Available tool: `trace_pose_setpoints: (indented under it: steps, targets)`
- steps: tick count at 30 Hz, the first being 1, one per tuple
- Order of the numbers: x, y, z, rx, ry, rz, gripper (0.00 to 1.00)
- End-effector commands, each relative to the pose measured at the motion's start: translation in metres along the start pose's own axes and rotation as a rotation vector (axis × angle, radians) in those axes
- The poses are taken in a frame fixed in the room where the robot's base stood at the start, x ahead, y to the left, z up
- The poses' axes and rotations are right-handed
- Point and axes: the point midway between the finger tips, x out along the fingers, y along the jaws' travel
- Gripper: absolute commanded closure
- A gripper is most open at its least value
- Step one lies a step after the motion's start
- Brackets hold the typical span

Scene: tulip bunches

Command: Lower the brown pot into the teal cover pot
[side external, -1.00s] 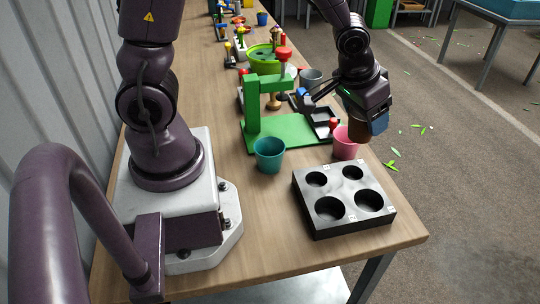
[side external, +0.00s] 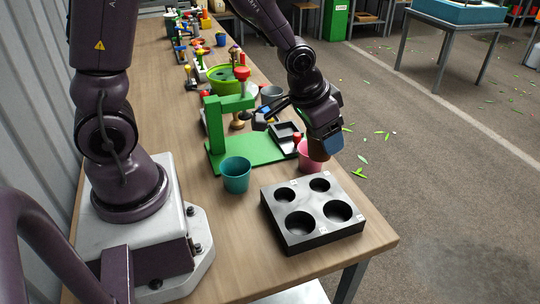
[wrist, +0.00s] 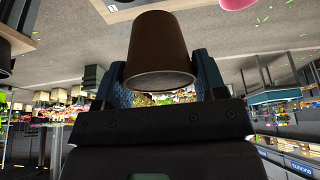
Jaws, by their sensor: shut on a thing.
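My gripper (side external: 326,140) is shut on the brown pot (side external: 318,152) and holds it in the air near the table's right edge, overlapping the pink pot in the side view. In the wrist view the brown pot (wrist: 160,50) sits between the two blue-padded fingers of my gripper (wrist: 160,80). The teal cover pot (side external: 236,177) stands upright on the table to the left of the gripper, apart from it. Its mouth faces up and it looks empty. I cannot make it out in the wrist view.
A pink pot (side external: 306,158) stands just behind the brown pot. A black block with round holes (side external: 313,225) lies in front. A green stand (side external: 250,150) with a red knob is behind the teal pot. Bare table (side external: 225,235) lies in front of the teal pot.

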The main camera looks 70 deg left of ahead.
Motion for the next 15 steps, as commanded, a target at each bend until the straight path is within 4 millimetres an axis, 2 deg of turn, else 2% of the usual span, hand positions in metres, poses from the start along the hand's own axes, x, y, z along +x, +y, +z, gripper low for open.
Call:
trace_pose_setpoints:
  steps: [4,8,15]
  targets:
    - [0.005,0.007,0.004,0.019,-0.002,0.008,0.61]
    - [0.016,-0.01,0.019,-0.036,-0.003,-0.017,0.61]
    - [0.025,-0.037,0.043,-0.276,-0.004,-0.119,0.61]
